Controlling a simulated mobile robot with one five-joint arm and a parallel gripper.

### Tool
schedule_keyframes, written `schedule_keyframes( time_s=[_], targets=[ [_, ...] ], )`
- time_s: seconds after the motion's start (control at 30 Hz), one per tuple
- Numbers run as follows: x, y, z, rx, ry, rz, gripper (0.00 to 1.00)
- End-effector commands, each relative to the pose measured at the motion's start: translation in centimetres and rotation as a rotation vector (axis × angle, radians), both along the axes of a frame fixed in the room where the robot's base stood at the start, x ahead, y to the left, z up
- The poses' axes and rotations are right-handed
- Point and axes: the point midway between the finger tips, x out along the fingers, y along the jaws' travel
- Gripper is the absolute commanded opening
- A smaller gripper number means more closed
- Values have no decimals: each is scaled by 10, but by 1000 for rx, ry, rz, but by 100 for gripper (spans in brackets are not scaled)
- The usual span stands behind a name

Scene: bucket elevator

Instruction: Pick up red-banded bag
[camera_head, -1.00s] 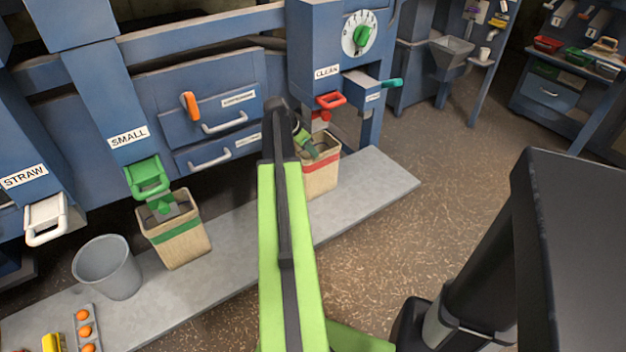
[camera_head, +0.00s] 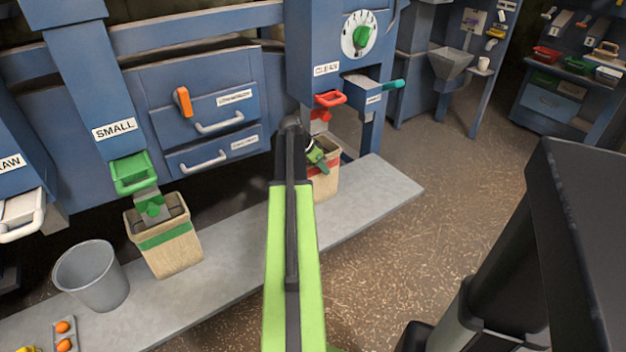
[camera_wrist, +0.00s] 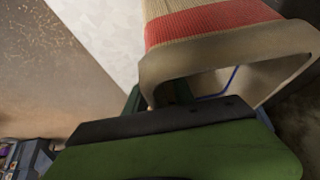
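The red-banded bag (camera_head: 327,184) is a tan woven bag standing under the CLEAN chute, on the right part of the grey ledge. My arm partly hides its left side. My gripper (camera_head: 317,157) is at the bag's top left rim. In the wrist view the bag (camera_wrist: 205,22) is very close, with its red band and a beige rim or frame. My gripper (camera_wrist: 165,115) shows there as a broad green finger with a dark pad beside that rim. The other finger is mostly hidden, so I cannot tell whether it grips the rim.
A red handle (camera_head: 330,98) and red spout hang just above the bag. A green-banded bag (camera_head: 165,240) stands under the SMALL chute (camera_head: 132,172). The floor at right is open.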

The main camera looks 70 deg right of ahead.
Motion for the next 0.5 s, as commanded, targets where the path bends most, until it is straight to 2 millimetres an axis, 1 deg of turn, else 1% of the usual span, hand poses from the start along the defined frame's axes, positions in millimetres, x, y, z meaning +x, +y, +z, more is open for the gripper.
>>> schedule_keyframes(
  time_s=[0.5],
  targets=[
    [1, 0, -5, 0, 0, 1, 30]
  ],
)
